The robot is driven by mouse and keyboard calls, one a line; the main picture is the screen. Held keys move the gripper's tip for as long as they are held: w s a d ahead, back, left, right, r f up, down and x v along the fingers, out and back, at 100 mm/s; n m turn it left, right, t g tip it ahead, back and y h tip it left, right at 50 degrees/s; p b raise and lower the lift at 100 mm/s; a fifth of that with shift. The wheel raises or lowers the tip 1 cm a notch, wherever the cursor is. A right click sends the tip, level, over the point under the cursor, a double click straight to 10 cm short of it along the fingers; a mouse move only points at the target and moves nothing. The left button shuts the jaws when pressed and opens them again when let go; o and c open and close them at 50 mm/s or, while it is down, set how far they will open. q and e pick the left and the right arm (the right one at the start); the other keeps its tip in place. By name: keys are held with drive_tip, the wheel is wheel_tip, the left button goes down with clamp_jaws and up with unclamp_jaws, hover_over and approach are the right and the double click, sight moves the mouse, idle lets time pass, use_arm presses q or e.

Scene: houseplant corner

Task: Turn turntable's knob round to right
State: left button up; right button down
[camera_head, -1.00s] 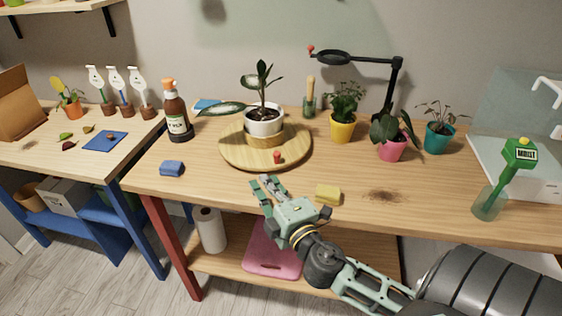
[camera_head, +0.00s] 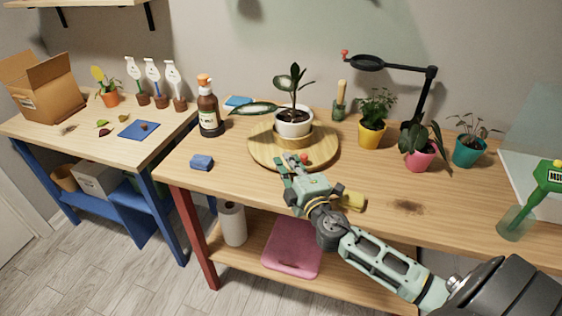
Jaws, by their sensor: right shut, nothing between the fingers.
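The turntable (camera_head: 262,152) is a round wooden disc on the workbench. Its small red knob (camera_head: 304,158) stands on the front part of the disc, slightly right of the middle. A plant in a white pot (camera_head: 293,123) stands on the disc's raised centre. My right gripper (camera_head: 287,166) is shut and empty, its fingertips at the disc's front edge, just left of the knob. I cannot tell whether they touch the disc or knob. My left gripper is not in view.
A yellow sponge (camera_head: 353,201) lies just right of my right gripper. A blue block (camera_head: 201,163) and brown bottle (camera_head: 209,110) stand to the left. Potted plants, including a yellow pot (camera_head: 371,135), and a black lamp (camera_head: 428,95) stand to the right.

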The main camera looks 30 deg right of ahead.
drive_tip(key=shift+s+d, duration=0.15)
drive_tip(key=shift+d, duration=0.05)
drive_tip(key=shift+s+d+f+b, duration=0.2)
drive_tip(key=shift+s+d+b, duration=0.05)
drive_tip(key=shift+d+b, duration=0.2)
drive_tip(key=shift+s+d, duration=0.25)
drive_tip(key=shift+d, duration=0.1)
drive_tip(key=shift+d+r, duration=0.15)
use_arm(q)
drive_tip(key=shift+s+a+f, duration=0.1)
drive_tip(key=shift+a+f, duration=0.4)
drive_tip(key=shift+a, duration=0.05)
